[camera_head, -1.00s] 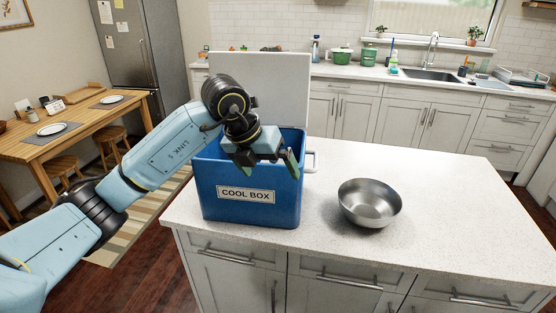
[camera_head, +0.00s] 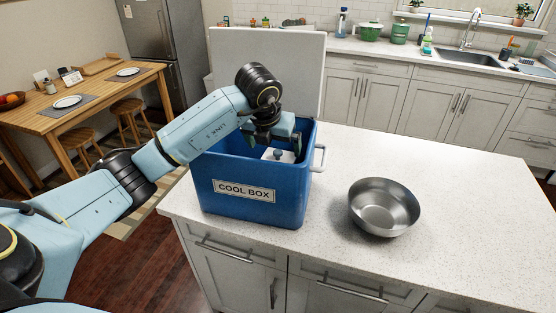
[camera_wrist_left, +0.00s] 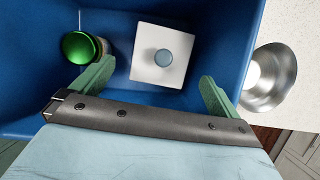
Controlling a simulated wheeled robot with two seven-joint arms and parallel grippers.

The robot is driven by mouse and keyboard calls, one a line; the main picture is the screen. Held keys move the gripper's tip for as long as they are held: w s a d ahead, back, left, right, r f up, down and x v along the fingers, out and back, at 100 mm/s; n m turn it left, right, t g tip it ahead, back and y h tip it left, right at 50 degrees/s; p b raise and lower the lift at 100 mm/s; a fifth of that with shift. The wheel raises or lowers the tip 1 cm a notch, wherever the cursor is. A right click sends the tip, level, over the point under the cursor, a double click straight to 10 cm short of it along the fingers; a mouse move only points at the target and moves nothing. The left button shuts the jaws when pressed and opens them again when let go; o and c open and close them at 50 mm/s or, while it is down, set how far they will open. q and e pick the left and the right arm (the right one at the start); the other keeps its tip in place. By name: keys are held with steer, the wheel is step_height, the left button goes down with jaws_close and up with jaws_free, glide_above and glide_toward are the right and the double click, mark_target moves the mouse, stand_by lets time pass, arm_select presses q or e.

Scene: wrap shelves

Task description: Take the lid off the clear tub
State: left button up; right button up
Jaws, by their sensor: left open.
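The blue cool box (camera_head: 245,205) stands on the counter with its lid (camera_head: 275,65) raised at the back. Inside it, a white square lid with a round grey-blue knob (camera_head: 279,156) shows partly in the head view. The wrist view shows this white lid (camera_wrist_left: 150,72) whole, from above; the tub's walls under it are hidden. My left gripper (camera_head: 275,142) is above the box opening. In the wrist view its fingers (camera_wrist_left: 155,88) are open and empty, spread wider than the lid, which lies just ahead of and between them. My right gripper is not in view.
A green round-topped item (camera_wrist_left: 82,47) stands in the box, left of the white lid and close to one finger. A metal bowl (camera_head: 384,207) sits on the counter (camera_head: 470,220) right of the box. The counter's right side is clear.

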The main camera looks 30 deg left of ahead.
mark_target(276, 154)
arm_select(q)
steer(key=x, duration=0.5)
steer(key=shift+d+f+p, duration=0.1)
steer(key=shift+p, duration=0.25)
steer(key=c, duration=0.9)
